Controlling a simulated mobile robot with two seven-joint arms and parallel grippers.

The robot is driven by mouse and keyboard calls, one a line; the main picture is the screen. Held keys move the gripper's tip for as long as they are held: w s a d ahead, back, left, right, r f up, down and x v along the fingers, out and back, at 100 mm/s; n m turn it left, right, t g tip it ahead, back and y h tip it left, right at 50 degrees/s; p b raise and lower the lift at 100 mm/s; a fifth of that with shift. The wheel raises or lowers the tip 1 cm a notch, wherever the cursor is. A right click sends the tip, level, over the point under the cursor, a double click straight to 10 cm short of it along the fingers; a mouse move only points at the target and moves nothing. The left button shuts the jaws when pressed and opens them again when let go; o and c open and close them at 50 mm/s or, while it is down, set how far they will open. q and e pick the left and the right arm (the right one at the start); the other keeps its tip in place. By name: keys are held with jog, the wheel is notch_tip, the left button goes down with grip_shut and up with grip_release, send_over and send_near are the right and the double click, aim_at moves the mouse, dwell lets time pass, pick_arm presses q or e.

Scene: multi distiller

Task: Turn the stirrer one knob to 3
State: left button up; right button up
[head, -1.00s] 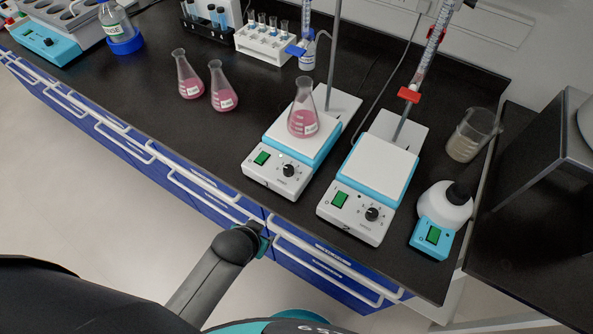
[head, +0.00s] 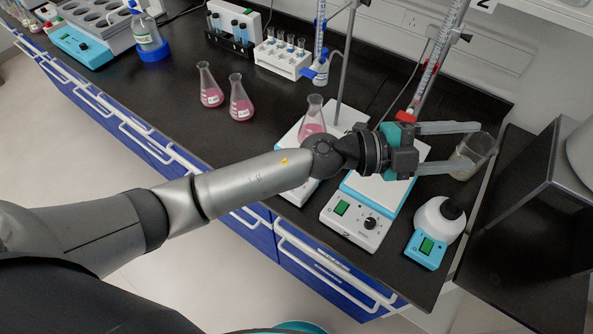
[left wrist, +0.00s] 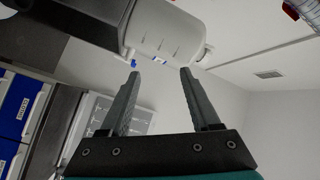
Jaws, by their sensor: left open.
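The left stirrer (head: 289,137), taken as stirrer one, is white and blue with a flask of pink liquid (head: 312,126) on its plate. My left forearm crosses in front of it and hides its front panel and knob. My left gripper (head: 475,147) is open and empty, to the right of that stirrer and above the bench. Its fingers point right, overlapping the beaker in the head view. The left wrist view shows both fingers apart (left wrist: 160,73) with nothing between them. My right gripper is not in view.
The right stirrer (head: 345,232) has a black knob (head: 369,223) and a green display. A beaker (head: 473,155), a small blue-based device (head: 425,250) and a burette (head: 432,70) stand around my gripper. Two pink flasks (head: 241,100) and a tube rack (head: 283,57) are farther left.

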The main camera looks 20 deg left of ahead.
pick_arm(q)
jog(key=a+f+m+g+y, duration=0.3)
jog(key=a+f+y, duration=0.2)
jog(key=f, duration=0.3)
jog(key=a+f+m+g+y, duration=0.3)
jog(key=a+f+y, duration=0.1)
jog(key=f, duration=0.3)
jog(key=w+a+f+y, duration=0.1)
jog(key=a+y, duration=0.1)
jog(key=a, duration=0.4)
jog(key=w+a+f+y, duration=0.1)
jog(key=w+a+y, duration=0.1)
jog(key=a, duration=0.3)
jog(key=w+a+f+n+y, duration=0.1)
jog(key=a+y, duration=0.3)
jog(key=a, duration=0.2)
jog(key=shift+w+a+f, duration=0.1)
jog(key=shift+w+a, duration=0.25)
jog(key=shift+w, duration=0.05)
jog(key=shift+a+f, duration=0.15)
jog(key=shift+a, duration=0.05)
jog(key=shift+f, duration=3.6)
grip_shut()
